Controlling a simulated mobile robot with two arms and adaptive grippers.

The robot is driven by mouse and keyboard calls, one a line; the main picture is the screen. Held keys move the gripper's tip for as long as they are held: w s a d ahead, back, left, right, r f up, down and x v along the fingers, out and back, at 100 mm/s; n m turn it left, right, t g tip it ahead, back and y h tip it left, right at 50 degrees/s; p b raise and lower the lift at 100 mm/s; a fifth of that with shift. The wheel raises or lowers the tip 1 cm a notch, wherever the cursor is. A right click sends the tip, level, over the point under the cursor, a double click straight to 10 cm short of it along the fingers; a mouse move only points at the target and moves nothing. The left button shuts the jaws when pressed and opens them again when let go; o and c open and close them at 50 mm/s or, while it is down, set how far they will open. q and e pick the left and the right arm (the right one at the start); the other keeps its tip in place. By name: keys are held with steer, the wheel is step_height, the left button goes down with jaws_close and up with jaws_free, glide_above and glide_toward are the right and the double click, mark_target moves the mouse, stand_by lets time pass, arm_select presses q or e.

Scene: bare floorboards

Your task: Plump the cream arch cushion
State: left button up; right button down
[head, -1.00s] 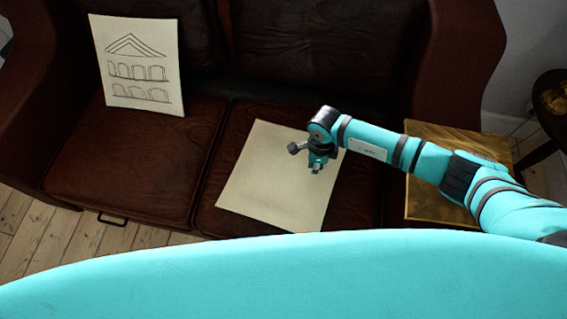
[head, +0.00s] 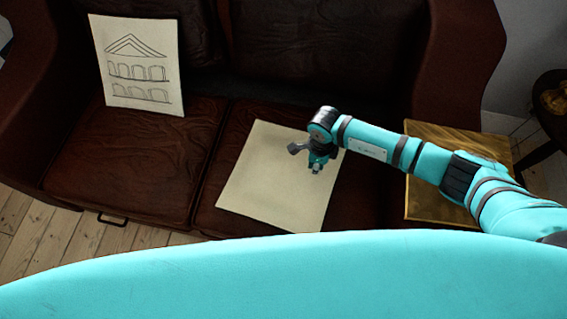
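A cream cushion with a line drawing of a gable and rows of arches (head: 141,62) leans upright against the sofa back on the left seat. A second cream cushion, plain on its visible face (head: 268,182), lies flat on the right seat. My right gripper (head: 316,170) is over the upper right part of the plain cushion and points down. Whether it touches the cushion, and whether its small fingers are open or shut, I cannot tell. My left gripper is out of view.
The dark brown leather sofa (head: 140,165) has a right armrest (head: 455,60). A golden-brown square surface (head: 440,205) lies under my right arm. A dark round side table (head: 545,125) stands at far right. Floorboards (head: 60,240) show in front of the sofa.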

mark_target(313, 180)
steer(key=shift+f, duration=0.1)
step_height(313, 180, down, 5)
steer(key=b, duration=0.4)
steer(key=shift+f+b, duration=0.1)
steer(key=shift+b, duration=0.3)
steer(key=shift+f+b, duration=0.8)
steer(key=shift+f, duration=0.05)
steer(key=shift+r, duration=0.2)
steer(key=shift+f, duration=0.2)
steer(key=shift+f, duration=0.1)
steer(key=shift+s, duration=0.1)
